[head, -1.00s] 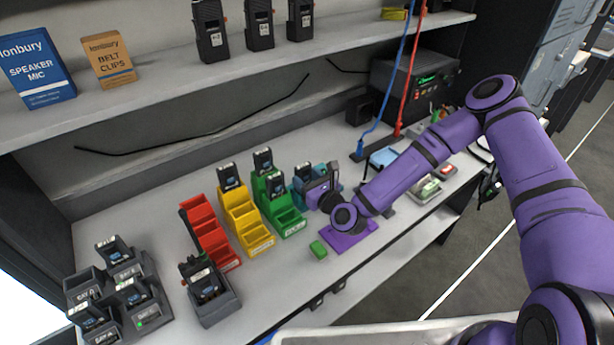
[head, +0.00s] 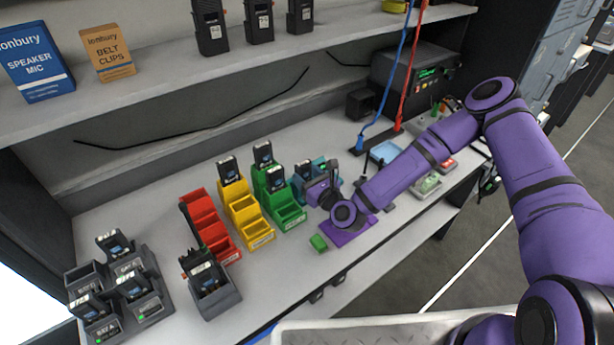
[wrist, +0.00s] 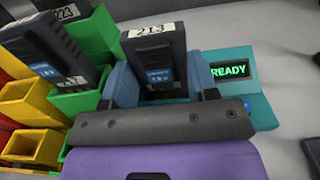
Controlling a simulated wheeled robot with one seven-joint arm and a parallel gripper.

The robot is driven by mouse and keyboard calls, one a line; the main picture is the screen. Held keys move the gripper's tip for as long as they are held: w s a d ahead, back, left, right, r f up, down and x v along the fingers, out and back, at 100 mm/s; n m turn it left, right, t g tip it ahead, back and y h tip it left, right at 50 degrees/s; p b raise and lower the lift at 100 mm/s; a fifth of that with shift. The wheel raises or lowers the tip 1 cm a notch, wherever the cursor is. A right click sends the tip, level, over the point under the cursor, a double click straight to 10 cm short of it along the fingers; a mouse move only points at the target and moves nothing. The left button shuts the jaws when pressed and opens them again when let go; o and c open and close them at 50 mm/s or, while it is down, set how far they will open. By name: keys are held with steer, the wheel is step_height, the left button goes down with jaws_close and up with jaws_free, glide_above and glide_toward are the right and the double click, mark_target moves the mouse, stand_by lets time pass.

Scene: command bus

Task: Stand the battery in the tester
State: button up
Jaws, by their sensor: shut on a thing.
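The battery (wrist: 158,62) is dark with a blue label and a white top tag reading 213. My gripper (wrist: 165,88) is shut on it, with one blue-grey finger on each side. The battery stands upright at the teal tester (wrist: 262,108), whose screen shows READY in green. My gripper hides the battery's lower end, so I cannot tell whether it is seated. In the head view, the battery (head: 303,173) and part of the tester (head: 330,167) show just beyond my gripper (head: 311,186).
Green (head: 287,212), yellow (head: 248,222) and red (head: 208,228) stepped bins stand left of the tester, with batteries in the yellow and green ones. A charger (head: 150,308) is far left. A shelf overhangs behind.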

steer(key=shift+f, duration=0.1)
steer(key=o, duration=1)
steer(key=shift+o, duration=0.2)
steer(key=v, duration=1)
steer(key=shift+s+d, duration=0.25)
steer(key=shift+s, duration=0.1)
